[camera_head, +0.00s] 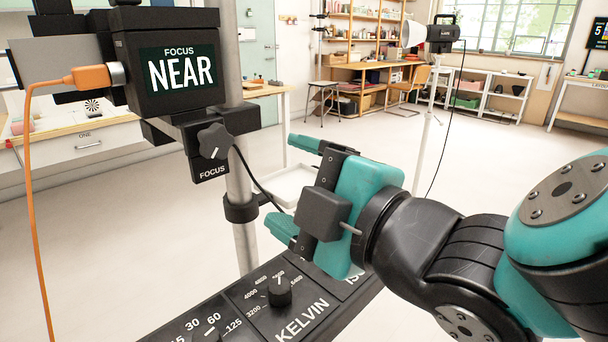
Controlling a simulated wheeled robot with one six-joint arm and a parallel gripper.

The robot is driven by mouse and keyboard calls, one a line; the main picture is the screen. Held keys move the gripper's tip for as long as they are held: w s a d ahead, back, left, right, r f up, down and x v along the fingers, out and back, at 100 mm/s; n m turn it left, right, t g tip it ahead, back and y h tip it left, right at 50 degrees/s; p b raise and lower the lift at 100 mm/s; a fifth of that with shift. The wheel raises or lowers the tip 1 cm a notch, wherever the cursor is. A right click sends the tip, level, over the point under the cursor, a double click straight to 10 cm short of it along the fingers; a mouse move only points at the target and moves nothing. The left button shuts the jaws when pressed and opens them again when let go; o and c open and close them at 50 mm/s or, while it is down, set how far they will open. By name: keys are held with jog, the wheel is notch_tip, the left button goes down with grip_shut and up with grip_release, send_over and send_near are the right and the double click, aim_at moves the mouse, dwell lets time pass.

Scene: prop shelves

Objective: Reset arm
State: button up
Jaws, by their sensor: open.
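My gripper (285,188) is in the middle of the head view, teal and black, with its two fingers spread apart and pointing left. It is open, and nothing shows between its fingers. My arm (430,240) reaches in from the right side. The fingertips are to the right of a grey metal pole (241,160), with a gap to the black focus box above left. The lower finger is above a black control panel.
A black box (178,70) reading NEAR, with an orange cable (30,180), and a focus knob (214,141) are on the pole. The control panel (240,315) has a KELVIN dial (279,292). A studio light (441,36) on a stand is behind. Open floor lies beyond.

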jog(key=w+d+f+m+g+h, duration=0.3)
jog(key=d+f+m+h, duration=0.35)
jog(key=d+m, duration=0.25)
jog(key=s+d+f+m+g+h, duration=0.3)
jog(key=s+d+m+g, duration=0.4)
jog(key=s+d+g, duration=0.4)
notch_tip(320, 180, up, 14)
jog(key=a+t+p, duration=0.1)
jog(key=t+p, duration=0.1)
jog(key=p, duration=1.2)
jog(key=shift+s, duration=0.25)
jog(key=shift+a+f, duration=0.1)
jog(key=shift+a, duration=0.05)
